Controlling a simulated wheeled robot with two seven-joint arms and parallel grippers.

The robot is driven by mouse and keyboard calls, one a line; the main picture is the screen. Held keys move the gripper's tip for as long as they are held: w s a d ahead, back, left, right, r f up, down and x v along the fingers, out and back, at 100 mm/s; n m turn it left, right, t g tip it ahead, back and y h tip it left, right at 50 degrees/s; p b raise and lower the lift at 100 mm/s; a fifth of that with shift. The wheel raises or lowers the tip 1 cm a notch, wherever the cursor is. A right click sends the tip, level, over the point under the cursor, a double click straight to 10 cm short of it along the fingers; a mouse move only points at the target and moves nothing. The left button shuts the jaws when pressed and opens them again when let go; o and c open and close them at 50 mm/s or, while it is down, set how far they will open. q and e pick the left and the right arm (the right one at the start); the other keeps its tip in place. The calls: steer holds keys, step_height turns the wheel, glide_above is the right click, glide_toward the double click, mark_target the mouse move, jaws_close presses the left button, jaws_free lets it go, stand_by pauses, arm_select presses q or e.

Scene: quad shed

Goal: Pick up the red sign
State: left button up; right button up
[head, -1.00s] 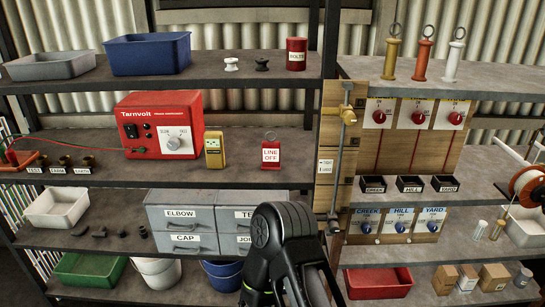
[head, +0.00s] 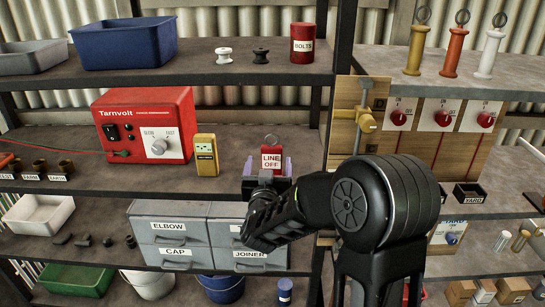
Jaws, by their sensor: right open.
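The red sign (head: 271,157) stands upright on the middle shelf, with a white "LINE OFF" label and a ring at its top. My right gripper (head: 268,168) is at the shelf's front edge, directly in front of the sign. Its fingers show on either side of the sign's lower part and are open. The wrist hides the sign's base, and I cannot tell whether either finger touches it. My left gripper is not in view.
A yellow meter (head: 206,155) stands just left of the sign, beside the red Tarnvolt box (head: 144,125). The upper shelf (head: 190,70) runs above the sign. A wooden board with a brass-coloured handle (head: 365,122) is to the right. Grey drawers (head: 180,235) are below.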

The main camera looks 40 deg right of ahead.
mark_target(271, 151)
steer(key=shift+s+a+r, duration=0.1)
steer(key=shift+s+r, duration=0.05)
steer(key=shift+x, duration=1.35)
steer(key=p+x, duration=0.1)
steer(key=x, duration=0.4)
steer(key=shift+d, duration=0.2)
steer(key=shift+c, duration=0.5)
steer(key=c, duration=1.4)
